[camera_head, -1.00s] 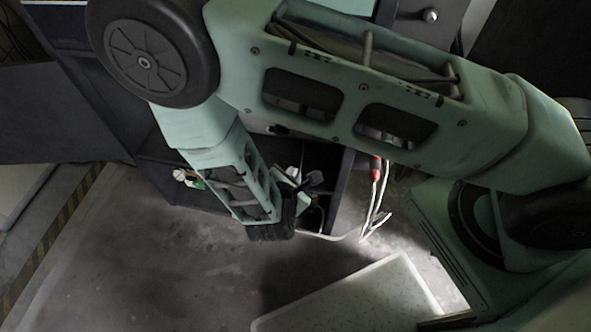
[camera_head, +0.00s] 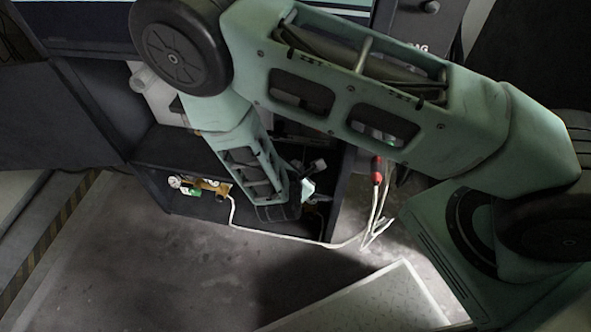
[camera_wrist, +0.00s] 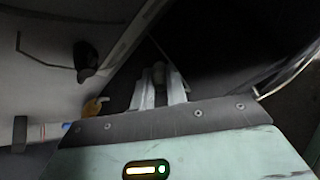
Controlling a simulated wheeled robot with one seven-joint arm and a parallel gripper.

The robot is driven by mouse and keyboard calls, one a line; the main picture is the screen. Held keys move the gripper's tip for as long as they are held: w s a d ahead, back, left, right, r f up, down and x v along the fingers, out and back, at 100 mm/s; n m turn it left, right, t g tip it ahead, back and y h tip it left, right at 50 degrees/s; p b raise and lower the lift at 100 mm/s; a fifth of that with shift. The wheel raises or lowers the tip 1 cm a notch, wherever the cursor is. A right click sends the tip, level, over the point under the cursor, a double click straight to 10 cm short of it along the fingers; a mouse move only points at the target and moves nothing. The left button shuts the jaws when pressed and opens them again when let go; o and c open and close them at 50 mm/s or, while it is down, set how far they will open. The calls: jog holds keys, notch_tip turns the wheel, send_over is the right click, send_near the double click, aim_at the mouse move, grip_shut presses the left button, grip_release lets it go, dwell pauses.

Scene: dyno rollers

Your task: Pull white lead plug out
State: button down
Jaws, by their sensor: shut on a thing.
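A white lead (camera_head: 285,236) runs from beside a yellowish board (camera_head: 213,187) on the left, along the cabinet's lower front edge, then up toward a red connector (camera_head: 377,172) on the right. I cannot tell clearly where its plug is. My gripper (camera_head: 308,186) is low in the dark cabinet opening, right of the board, and my arm partly hides it. In the wrist view my two pale grey fingers (camera_wrist: 159,90) are closed around a small greyish rounded thing (camera_wrist: 158,70). I cannot tell whether this is the white lead's plug.
The dark cabinet (camera_head: 172,150) surrounds my gripper, with small dark and white parts close to its right. The floor (camera_head: 150,270) in front is clear.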

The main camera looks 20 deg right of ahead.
jog(key=shift+f, duration=0.4)
jog(key=c, duration=1.3)
grip_release()
jog(key=shift+s+r, duration=0.1)
jog(key=p+v, duration=0.2)
jog(key=v, duration=1.5)
jog(key=shift+s, duration=0.1)
jog(key=shift+r, duration=0.1)
